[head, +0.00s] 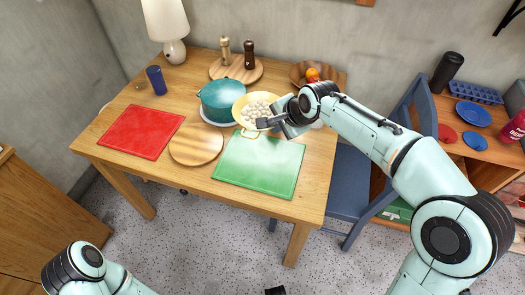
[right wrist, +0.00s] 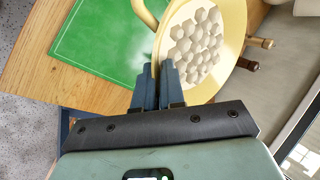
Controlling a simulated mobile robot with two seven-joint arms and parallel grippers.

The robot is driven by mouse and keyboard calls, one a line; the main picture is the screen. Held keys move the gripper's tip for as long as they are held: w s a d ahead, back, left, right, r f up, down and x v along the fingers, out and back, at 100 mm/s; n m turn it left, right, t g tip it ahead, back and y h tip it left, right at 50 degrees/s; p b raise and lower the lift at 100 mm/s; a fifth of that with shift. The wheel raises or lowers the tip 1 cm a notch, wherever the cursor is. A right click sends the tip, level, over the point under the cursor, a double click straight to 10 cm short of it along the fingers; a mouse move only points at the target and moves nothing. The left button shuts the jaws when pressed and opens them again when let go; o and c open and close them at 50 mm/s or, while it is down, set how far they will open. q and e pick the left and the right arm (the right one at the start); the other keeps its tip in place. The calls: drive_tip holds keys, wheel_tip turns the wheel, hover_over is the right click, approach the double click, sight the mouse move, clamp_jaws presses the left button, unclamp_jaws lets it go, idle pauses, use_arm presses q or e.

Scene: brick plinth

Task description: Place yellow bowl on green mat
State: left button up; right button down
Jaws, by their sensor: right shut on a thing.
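The yellow bowl (head: 244,104) has loop handles and is filled with pale rounded pieces. My right gripper (head: 271,122) is shut on its rim on the right side, also seen in the right wrist view, where the bowl (right wrist: 233,62) looks tilted. The green mat (head: 260,172) lies flat at the front right of the table, clear of objects. The bowl is just behind the mat, one handle overlapping its back edge in the picture. I cannot tell how high the bowl is held. A dark tip (head: 275,291) at the bottom edge may be my left gripper.
A teal pot (head: 221,100) stands close left of the bowl. A round wooden board (head: 196,145) and a red mat (head: 141,132) lie left of the green mat. Two mills (head: 249,55) stand on a board behind. A blue chair (head: 355,185) stands at the right.

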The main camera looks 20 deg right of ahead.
drive_tip(key=shift+f, duration=0.25)
wheel_tip(320, 180, down, 19)
drive_tip(key=b, duration=0.3)
drive_tip(key=shift+f, duration=0.1)
drive_tip(key=shift+f, duration=0.15)
drive_tip(key=c, duration=1.5)
unclamp_jaws()
